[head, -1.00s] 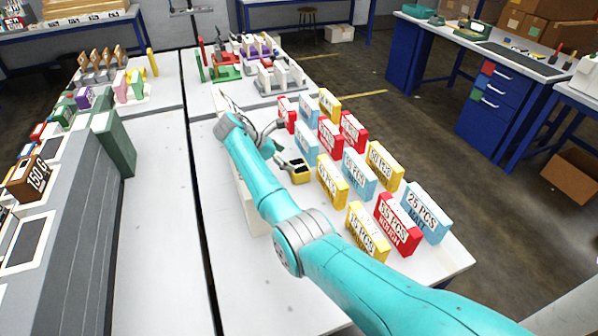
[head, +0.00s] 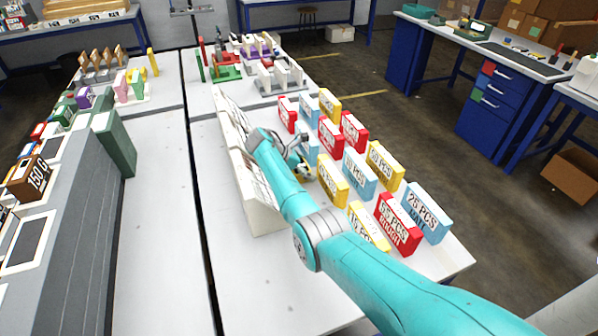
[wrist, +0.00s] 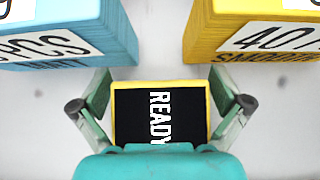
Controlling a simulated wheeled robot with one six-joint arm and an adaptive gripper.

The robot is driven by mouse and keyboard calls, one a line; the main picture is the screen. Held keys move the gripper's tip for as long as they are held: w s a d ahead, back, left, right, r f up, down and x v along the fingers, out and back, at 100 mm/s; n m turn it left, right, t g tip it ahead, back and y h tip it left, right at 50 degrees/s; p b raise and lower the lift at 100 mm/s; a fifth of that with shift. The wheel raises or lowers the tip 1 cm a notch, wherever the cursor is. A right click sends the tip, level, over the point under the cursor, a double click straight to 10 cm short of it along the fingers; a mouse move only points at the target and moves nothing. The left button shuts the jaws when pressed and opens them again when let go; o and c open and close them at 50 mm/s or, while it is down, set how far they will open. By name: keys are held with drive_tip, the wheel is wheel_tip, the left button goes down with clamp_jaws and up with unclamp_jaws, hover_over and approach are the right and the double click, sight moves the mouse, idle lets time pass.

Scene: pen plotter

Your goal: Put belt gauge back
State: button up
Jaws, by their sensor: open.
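A small yellow block with a black face reading "READY" (wrist: 158,115), which seems to be the belt gauge, lies on the white table. In the wrist view my gripper (wrist: 161,104) is open, with one finger on either side of this block. I cannot tell whether the fingers touch it. In the head view my gripper (head: 302,155) is low among the labelled blocks and hides most of the yellow gauge (head: 301,170).
A blue block (wrist: 70,35) and a yellow block (wrist: 265,30) stand just beyond the gauge. Several red, yellow and blue labelled blocks, such as a red one (head: 398,224), stand in rows. A long white sloped rack (head: 262,215) is left of my arm.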

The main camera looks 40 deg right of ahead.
drive_tip(key=c, duration=1.3)
